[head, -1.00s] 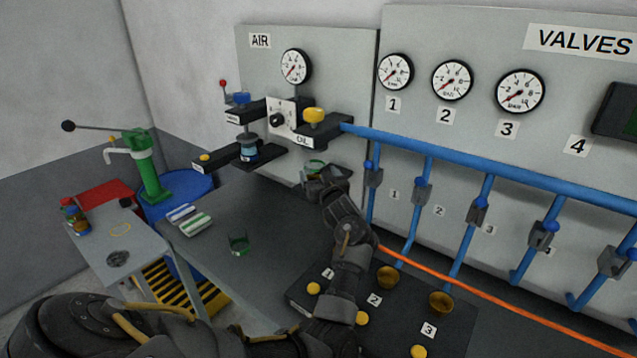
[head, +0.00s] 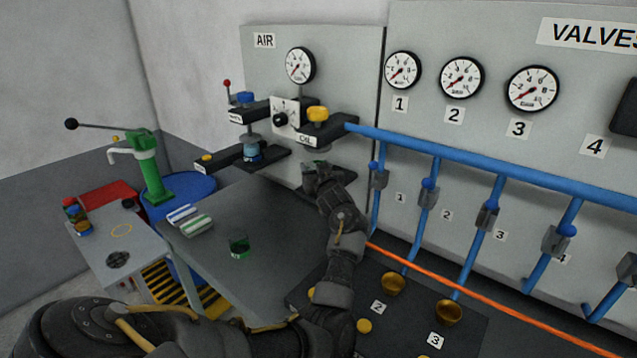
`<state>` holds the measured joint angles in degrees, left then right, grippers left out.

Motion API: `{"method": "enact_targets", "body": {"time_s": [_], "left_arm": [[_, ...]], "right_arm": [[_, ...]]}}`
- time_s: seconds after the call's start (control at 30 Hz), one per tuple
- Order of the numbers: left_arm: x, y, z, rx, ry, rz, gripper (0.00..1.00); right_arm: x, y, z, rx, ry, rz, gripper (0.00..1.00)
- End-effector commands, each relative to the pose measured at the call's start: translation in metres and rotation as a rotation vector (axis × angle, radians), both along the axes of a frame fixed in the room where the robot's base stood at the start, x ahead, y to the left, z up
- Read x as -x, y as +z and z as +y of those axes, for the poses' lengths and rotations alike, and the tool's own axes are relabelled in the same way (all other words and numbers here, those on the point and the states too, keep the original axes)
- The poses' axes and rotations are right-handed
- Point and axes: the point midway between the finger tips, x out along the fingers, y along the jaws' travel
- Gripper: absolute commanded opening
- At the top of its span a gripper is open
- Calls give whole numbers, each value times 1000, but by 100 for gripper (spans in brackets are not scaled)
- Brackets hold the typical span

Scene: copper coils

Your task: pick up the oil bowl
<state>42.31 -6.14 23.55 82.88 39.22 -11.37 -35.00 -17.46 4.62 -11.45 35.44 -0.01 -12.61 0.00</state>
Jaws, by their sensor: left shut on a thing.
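A small glass bowl with a green rim (head: 312,165), which I take for the oil bowl, is below the OIL label on the grey panel. My left gripper (head: 315,170) reaches up to it from below and is shut on it. The fingers and wrist hide most of the bowl, so I cannot tell whether it touches the shelf behind. My right gripper is out of view.
A similar green glass bowl (head: 239,246) stands on the dark table (head: 262,215). Above my gripper is the bracket with the yellow knob (head: 318,114). Blue pipes (head: 470,159) lie to the right. Brass bowls (head: 448,313) stand on the dark mat.

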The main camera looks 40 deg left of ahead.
Motion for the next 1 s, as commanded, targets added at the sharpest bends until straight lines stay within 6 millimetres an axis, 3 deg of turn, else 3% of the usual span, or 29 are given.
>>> {"method": "enact_targets", "body": {"time_s": [0.3, 0.5, 1.0], "left_arm": [[-2, 0, -2, 2, -4, 1, 30], [-2, 14, -2, 1, -4, -3, 30], [82, 13, -4, 1, -3, -1, 30]], "right_arm": [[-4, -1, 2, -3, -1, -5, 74], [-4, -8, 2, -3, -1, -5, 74], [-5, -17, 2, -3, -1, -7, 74]]}}
